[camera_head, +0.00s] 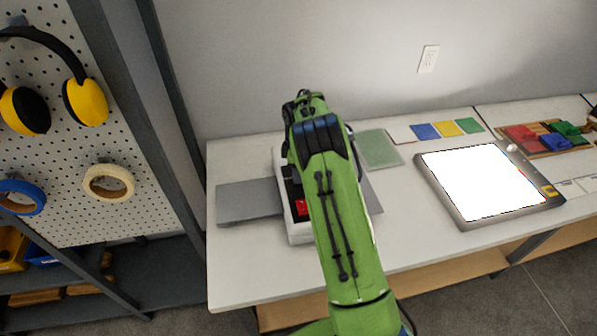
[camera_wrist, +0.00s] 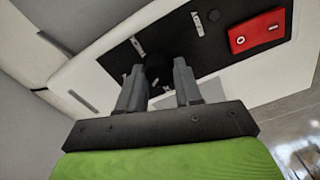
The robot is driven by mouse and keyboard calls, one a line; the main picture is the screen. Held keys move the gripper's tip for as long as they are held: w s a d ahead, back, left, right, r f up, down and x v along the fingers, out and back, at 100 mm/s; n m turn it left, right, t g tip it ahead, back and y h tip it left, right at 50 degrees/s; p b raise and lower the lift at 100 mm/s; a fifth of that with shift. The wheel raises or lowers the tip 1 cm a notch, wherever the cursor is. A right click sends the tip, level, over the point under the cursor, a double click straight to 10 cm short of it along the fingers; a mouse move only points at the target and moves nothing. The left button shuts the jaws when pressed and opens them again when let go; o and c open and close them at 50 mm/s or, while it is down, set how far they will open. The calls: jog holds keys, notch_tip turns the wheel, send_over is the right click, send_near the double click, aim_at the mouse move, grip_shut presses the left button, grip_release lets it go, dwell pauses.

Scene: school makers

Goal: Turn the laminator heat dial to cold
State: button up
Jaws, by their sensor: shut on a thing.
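The laminator (camera_head: 298,228) is a white machine with a black control panel on the table, largely hidden behind my green arm in the head view. In the wrist view its black panel (camera_wrist: 225,60) carries a red switch block (camera_wrist: 257,32) and small white marks. The dark heat dial (camera_wrist: 156,74) is between the two grey fingers of my gripper (camera_wrist: 158,68), which is shut on it. The dial is black on black, so its pointer and setting cannot be read. The head view hides the dial and the fingers.
A grey tray (camera_head: 247,202) sticks out left of the laminator. Coloured cards (camera_head: 424,131) lie at the back. A pegboard (camera_head: 120,150) with earmuffs and tape stands left.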

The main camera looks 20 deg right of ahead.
jog(key=n+b, duration=0.1)
jog(key=n, duration=0.5)
jog(key=shift+b, duration=0.3)
jog(key=n+b, duration=0.2)
jog(key=n, duration=0.4)
jog(key=shift+r+n, duration=0.1)
jog(key=shift+n, duration=0.2)
jog(key=o, duration=1)
jog(key=shift+o, duration=0.2)
notch_tip(320, 180, up, 16)
jog(key=p, duration=0.6)
jog(key=shift+f, duration=0.2)
